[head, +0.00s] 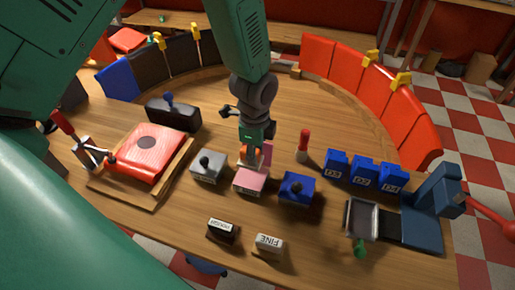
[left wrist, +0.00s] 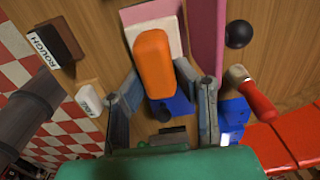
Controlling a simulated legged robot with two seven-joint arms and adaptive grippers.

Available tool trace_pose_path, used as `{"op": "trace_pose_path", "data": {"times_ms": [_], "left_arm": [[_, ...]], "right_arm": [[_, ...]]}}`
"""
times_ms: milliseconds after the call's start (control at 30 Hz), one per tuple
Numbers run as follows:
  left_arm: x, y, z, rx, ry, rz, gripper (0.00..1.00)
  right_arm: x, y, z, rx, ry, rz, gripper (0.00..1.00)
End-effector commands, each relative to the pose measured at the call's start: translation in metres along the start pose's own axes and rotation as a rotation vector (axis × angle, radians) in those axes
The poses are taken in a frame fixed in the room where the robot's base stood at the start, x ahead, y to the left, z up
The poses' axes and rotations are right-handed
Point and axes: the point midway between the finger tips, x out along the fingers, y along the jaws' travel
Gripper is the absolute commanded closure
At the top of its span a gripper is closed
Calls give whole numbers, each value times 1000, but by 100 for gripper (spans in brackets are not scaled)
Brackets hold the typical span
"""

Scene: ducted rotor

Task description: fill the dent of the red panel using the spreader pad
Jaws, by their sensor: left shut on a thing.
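The red panel (head: 140,165) lies in a wooden frame at the left of the table, with a dark round dent (head: 147,143) near its far side. My left gripper (head: 251,153) is at the middle of the table, right of the panel. It is shut on an orange handle, seen between the fingers (left wrist: 162,88) in the left wrist view. The orange handle (left wrist: 154,62) looks like that of the spreader pad; a pale pink pad or block (left wrist: 150,12) shows beyond it. Whether they are joined I cannot tell. My right gripper is not in view.
A red-handled tool (head: 303,143) stands behind. A red lever clamp (head: 80,140) stands beside the panel.

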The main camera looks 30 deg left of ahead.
Motion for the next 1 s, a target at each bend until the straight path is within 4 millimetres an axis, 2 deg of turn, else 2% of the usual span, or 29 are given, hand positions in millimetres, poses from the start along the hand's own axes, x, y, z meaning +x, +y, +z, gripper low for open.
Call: {"op": "trace_pose_path", "data": {"times_ms": [500,1000], "left_arm": [[52,0,-2,2,-3,0,98],[54,0,-1,2,-2,0,98]], "right_arm": [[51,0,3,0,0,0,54],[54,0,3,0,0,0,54]]}}
